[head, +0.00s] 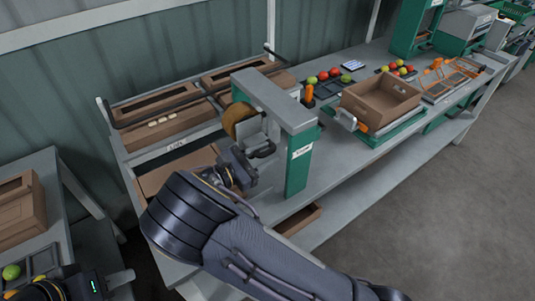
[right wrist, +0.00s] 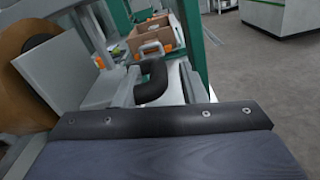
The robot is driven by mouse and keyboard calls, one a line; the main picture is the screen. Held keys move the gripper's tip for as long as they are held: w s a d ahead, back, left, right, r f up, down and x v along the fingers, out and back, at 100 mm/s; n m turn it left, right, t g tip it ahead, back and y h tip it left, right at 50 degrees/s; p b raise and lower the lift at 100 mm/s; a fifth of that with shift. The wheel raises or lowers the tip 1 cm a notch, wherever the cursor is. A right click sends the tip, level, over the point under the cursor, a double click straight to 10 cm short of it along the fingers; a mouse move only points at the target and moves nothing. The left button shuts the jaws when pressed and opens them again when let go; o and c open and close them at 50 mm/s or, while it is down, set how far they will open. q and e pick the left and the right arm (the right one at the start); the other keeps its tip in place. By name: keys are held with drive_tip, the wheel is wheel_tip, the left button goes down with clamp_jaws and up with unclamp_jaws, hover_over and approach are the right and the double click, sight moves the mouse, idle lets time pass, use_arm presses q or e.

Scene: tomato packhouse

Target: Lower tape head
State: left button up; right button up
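The tape head (head: 250,131) hangs under the grey arm of a green-posted stand, with a brown tape roll (head: 238,118) on its left. Its black handle (head: 264,151) sticks out at the lower front; in the right wrist view the handle (right wrist: 151,83) is a bent black bar. My right gripper (head: 243,167) is right beside the handle, at its lower left. I cannot tell whether it touches the handle, and its fingers are not clear. My left gripper (head: 112,281) is partly in view at the bottom left corner, away from the tape head; its opening is unclear.
An open cardboard box (head: 380,101) stands on the bench right of the green post (head: 299,165). Tomatoes (head: 323,75) lie in trays behind it. Flat cartons (head: 165,128) fill the rack at left. A side table (head: 52,235) holds another carton. The floor at right is clear.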

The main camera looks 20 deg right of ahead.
drive_tip(key=b+v, duration=0.1)
drive_tip(key=v, duration=0.6)
idle(0.4)
